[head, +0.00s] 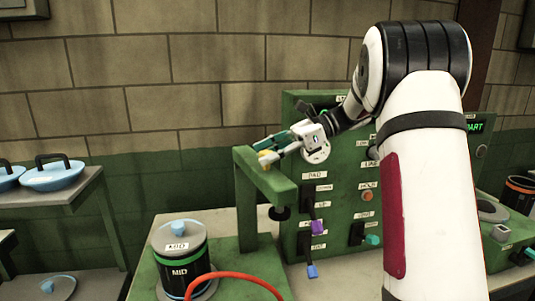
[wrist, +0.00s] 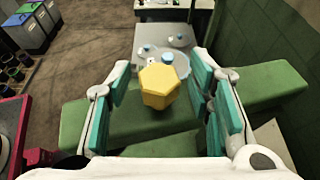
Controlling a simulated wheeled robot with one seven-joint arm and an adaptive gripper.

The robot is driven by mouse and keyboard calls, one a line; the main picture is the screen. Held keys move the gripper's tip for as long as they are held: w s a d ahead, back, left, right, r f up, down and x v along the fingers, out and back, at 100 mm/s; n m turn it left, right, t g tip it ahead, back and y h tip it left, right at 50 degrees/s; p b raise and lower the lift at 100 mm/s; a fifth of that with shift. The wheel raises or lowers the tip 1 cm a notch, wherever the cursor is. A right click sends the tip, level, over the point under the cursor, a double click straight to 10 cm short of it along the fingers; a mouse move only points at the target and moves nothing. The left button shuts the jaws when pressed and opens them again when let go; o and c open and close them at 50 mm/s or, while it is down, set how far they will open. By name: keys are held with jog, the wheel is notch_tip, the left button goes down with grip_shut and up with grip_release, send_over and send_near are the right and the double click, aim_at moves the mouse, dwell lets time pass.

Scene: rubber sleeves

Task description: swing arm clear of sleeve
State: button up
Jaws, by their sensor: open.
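A green swing arm (head: 268,184) stands on the bench; its beam also crosses the wrist view (wrist: 100,125). A yellow hexagonal knob (wrist: 158,88) stands up from the beam; it shows small in the head view (head: 267,158). My gripper (head: 270,150) is at the knob. In the wrist view its teal-padded fingers (wrist: 161,72) are open, one on each side of the knob, with gaps visible. A black cylinder labelled MID (head: 182,270), perhaps the sleeve, stands left of the swing arm under a grey lid with a blue knob.
A green control panel (head: 330,155) with switches and labels stands behind the swing arm. A red hose (head: 235,275) curves across the bench front. Shelves with blue lidded dishes (head: 53,175) stand at left. A black container with an orange rim (head: 519,190) is at far right.

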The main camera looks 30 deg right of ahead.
jog(key=v, duration=1.2)
dwell(0.5)
jog(key=s+a+n+h, duration=0.1)
jog(key=a, duration=0.2)
jog(key=s+a+n+g+h, duration=0.1)
jog(key=a, duration=0.2)
jog(key=s+a+n, duration=0.1)
jog(key=a, duration=0.3)
jog(key=shift+r+h, duration=0.4)
jog(key=s+a+f+n+t+h, duration=0.1)
jog(key=s+a+f+n+h, duration=0.2)
jog(key=s+n, duration=0.3)
jog(key=s+a+f+n+h, duration=0.3)
jog(key=s+n, duration=0.3)
jog(key=s, duration=0.3)
jog(key=s+a+f+n+t+h, duration=0.1)
jog(key=s+a+f+n+h, duration=0.3)
jog(key=s+a+n, duration=0.1)
jog(key=shift+s+a+n+t, duration=0.3)
jog(key=shift+s+n, duration=0.4)
jog(key=shift+s, duration=0.5)
